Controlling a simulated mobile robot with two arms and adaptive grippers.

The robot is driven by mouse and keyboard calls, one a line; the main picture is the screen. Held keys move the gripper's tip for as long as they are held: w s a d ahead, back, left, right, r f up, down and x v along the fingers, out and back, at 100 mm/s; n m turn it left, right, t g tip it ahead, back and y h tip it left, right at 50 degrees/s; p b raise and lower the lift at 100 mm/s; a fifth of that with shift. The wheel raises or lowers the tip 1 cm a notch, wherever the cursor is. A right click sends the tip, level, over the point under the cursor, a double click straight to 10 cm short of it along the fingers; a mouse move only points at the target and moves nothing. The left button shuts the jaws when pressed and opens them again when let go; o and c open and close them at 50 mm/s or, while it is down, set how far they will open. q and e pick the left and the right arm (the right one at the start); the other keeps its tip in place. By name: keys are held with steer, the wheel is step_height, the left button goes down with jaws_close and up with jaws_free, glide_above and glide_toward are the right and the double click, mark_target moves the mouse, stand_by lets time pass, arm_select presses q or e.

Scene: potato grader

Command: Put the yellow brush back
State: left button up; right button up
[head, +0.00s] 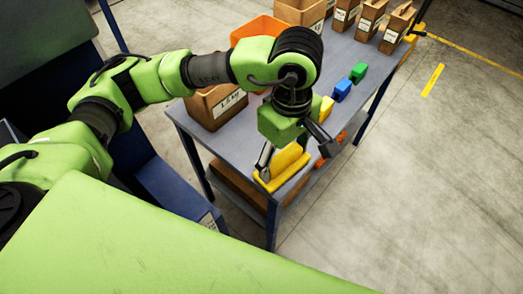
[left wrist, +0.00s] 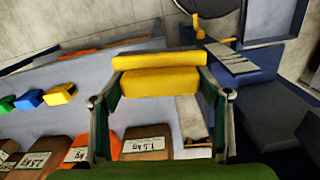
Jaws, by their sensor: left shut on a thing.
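The yellow brush (head: 284,168) is a long yellow piece in two layers, near the front end of the grey table in the head view. My left gripper (head: 296,155) points down at it and is shut on it, one finger on each side. In the left wrist view the brush (left wrist: 160,75) lies across between the fingertips of my left gripper (left wrist: 160,97). I cannot tell whether the brush touches the tabletop. My right gripper is not in view.
The grey table (head: 225,148) also bears a yellow block (head: 326,108), a blue block (head: 342,90) and a green block (head: 358,71) in a row along its right side. A cardboard box (head: 214,106), an orange bin (head: 256,29) and several labelled boxes stand farther back.

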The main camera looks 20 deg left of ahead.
arm_select(q)
steer(key=shift+d+r+n, duration=0.15)
steer(key=shift+d+n, duration=0.15)
steer(key=shift+n, duration=0.4)
steer(key=w+a+f+p, duration=0.2)
steer(key=w+f, duration=0.2)
steer(key=w+a+f+p, duration=0.3)
steer(key=f, duration=0.1)
steer(key=w+a+f+p, duration=0.2)
steer(key=w+f+p, duration=0.1)
steer(key=w+f, duration=0.1)
steer(key=shift+w+a+f, duration=0.3)
steer(key=shift+w+a, duration=0.05)
steer(key=shift+a, duration=0.05)
steer(key=shift+f, duration=0.2)
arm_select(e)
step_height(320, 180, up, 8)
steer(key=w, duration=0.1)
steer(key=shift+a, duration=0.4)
arm_select(q)
steer(key=shift+f, duration=0.1)
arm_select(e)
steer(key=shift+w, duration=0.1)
